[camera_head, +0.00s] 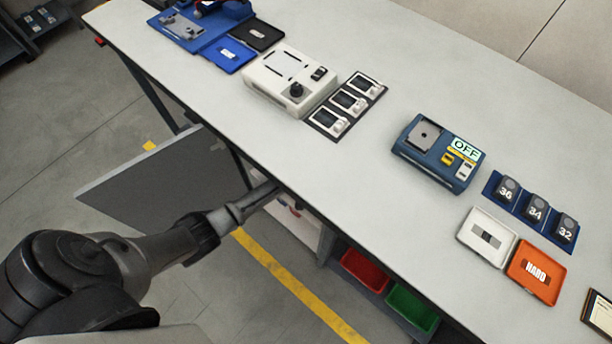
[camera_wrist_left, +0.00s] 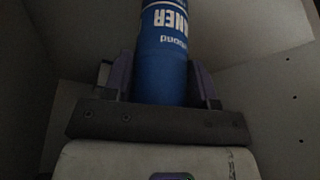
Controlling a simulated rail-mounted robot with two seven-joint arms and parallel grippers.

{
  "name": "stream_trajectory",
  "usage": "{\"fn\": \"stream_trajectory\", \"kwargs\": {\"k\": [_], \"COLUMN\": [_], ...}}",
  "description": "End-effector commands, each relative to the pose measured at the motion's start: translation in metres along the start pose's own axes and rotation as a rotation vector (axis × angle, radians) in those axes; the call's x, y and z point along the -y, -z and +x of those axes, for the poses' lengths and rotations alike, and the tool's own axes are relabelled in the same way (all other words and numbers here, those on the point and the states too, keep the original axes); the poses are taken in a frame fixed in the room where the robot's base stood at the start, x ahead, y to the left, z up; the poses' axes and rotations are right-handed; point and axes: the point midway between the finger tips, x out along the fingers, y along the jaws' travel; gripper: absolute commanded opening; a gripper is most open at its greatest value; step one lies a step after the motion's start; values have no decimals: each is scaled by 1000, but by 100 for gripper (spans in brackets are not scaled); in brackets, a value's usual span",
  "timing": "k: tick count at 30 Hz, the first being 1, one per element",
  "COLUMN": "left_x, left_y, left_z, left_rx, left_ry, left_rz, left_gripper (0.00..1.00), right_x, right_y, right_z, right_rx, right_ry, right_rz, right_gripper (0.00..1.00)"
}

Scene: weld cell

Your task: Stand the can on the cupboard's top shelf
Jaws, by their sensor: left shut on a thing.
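A blue can (camera_wrist_left: 165,60) with white lettering fills the upper middle of the left wrist view. My left gripper (camera_wrist_left: 163,85) is shut on it, one finger on each side. The can's top end is out of that picture. Pale panels (camera_wrist_left: 265,75) surround the can, so it appears to be inside the cupboard. In the head view my left arm reaches under the table edge into the white cupboard (camera_head: 306,232), whose grey door (camera_head: 150,190) stands open. The left gripper and can are hidden there. Which shelf the can is at cannot be told. My right gripper is not in view.
The long white table (camera_head: 390,90) lies above the cupboard, with its edge close over my left arm. A red bin (camera_head: 364,270) and a green bin (camera_head: 412,308) sit under the table to the right. A blue device (camera_head: 438,152) and other equipment stand on top.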

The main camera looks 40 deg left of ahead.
Motion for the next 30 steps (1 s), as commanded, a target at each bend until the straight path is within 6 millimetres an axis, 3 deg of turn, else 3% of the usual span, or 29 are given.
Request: {"fn": "stream_trajectory", "kwargs": {"k": [2,3,10,20,26,30], "left_x": [0,0,0,0,0,0], "left_y": [-1,-1,-1,1,2,-27], "left_z": [2,2,2,-2,-34,-45], "left_rx": [0,1,1,0,1,6], "left_ry": [0,0,0,0,-1,0], "left_rz": [0,0,0,0,0,2], "left_gripper": [19,55,77,77,77,77], "right_x": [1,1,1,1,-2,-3], "right_y": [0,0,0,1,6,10], "right_z": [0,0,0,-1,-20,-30], "right_rx": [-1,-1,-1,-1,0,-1], "right_ry": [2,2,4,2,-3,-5], "right_rz": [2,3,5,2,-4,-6], "right_gripper": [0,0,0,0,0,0]}}
